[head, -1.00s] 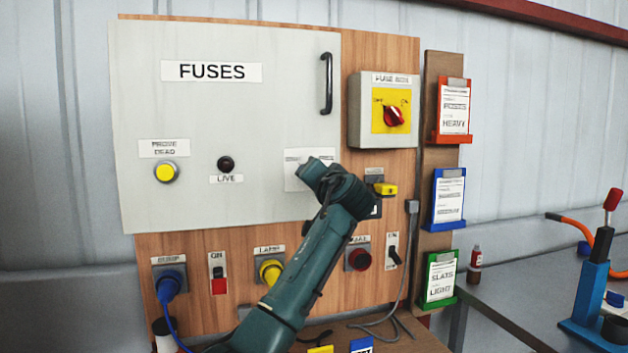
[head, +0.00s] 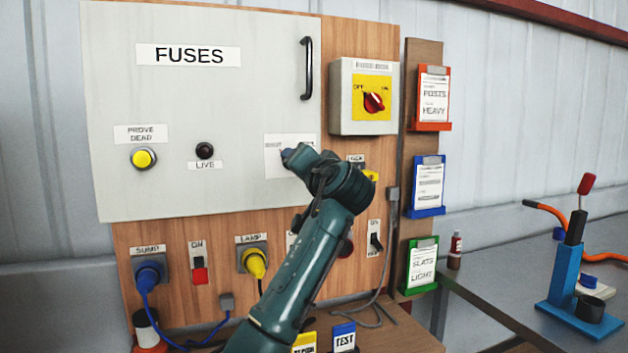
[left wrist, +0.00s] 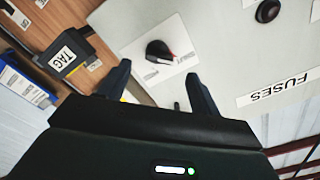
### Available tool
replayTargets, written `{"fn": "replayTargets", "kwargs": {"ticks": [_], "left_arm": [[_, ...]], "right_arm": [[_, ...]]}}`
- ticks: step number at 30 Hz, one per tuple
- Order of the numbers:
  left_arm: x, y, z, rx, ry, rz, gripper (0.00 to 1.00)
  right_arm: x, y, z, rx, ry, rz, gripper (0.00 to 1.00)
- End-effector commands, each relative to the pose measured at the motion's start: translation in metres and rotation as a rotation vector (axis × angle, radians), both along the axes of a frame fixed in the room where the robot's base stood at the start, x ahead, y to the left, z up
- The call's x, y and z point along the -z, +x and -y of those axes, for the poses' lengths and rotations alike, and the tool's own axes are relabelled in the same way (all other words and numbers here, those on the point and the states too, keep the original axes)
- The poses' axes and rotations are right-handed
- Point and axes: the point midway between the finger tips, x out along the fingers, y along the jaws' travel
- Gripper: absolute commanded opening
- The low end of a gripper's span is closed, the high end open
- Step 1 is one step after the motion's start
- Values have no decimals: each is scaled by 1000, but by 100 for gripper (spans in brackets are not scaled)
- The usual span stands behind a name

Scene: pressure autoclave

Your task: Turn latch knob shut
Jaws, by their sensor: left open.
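The latch knob (left wrist: 159,52) is black with a pale pointer line and sits on a white label plate (left wrist: 182,65) on the grey fuse cabinet door (head: 110,80). In the head view the plate (head: 274,147) shows in part at the door's lower right, and my left wrist hides the knob. My left gripper (left wrist: 158,75) is open and empty, its two dark fingers pointing toward the plate. The knob appears beyond the fingertips, roughly between them, and looks apart from them. My right gripper is in neither view.
A tagged black box (left wrist: 72,52) is close beside the left finger. Plugs and switches line the board below. A blue lever press (head: 580,270) stands far right.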

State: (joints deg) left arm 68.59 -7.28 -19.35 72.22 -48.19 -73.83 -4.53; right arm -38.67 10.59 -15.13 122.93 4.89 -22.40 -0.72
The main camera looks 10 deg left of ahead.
Motion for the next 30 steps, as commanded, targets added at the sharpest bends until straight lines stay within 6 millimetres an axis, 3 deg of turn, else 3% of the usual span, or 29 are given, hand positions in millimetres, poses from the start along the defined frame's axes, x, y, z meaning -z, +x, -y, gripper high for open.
{"fn": "replayTargets", "kwargs": {"ticks": [3, 10, 24, 28, 30], "left_arm": [[3, -23, 16, 4, -3, 2, 64], [1, -53, 37, 1, -2, 1, 64], [1, -61, 42, 0, -1, -1, 64], [23, -53, 40, 29, -7, -30, 64], [54, -45, 39, 70, -18, -64, 64]], "right_arm": [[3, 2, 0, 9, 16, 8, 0], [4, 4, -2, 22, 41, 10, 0], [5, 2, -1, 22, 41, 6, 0], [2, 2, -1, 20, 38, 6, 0], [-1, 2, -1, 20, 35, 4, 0]]}}
